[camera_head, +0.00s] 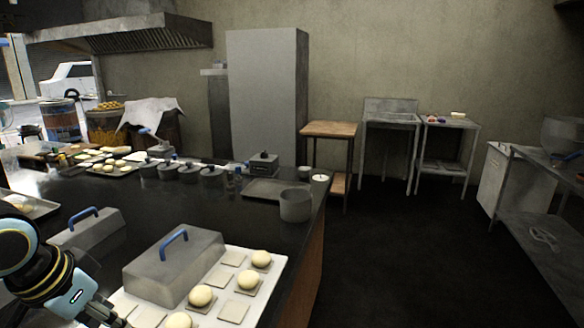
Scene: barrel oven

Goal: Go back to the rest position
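My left arm comes in at the lower left, over the near part of the dark counter (262,215). The start of my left gripper (103,313) shows at the bottom edge, beside the white board (268,277). Its fingertips are not clear, so I cannot tell whether it is open or shut. My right gripper is not in view. A grey metal lid with a blue handle (172,265) sits on the white board, right of my arm. Round dough balls (261,259) and square tiles lie beside it.
A second blue-handled metal cover (88,233) stands behind my arm. A grey pot (295,205), a dark tray (262,190) and several lidded pots (189,172) stand farther along the counter. The dark floor (400,250) to the right is clear up to a metal bench (545,200).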

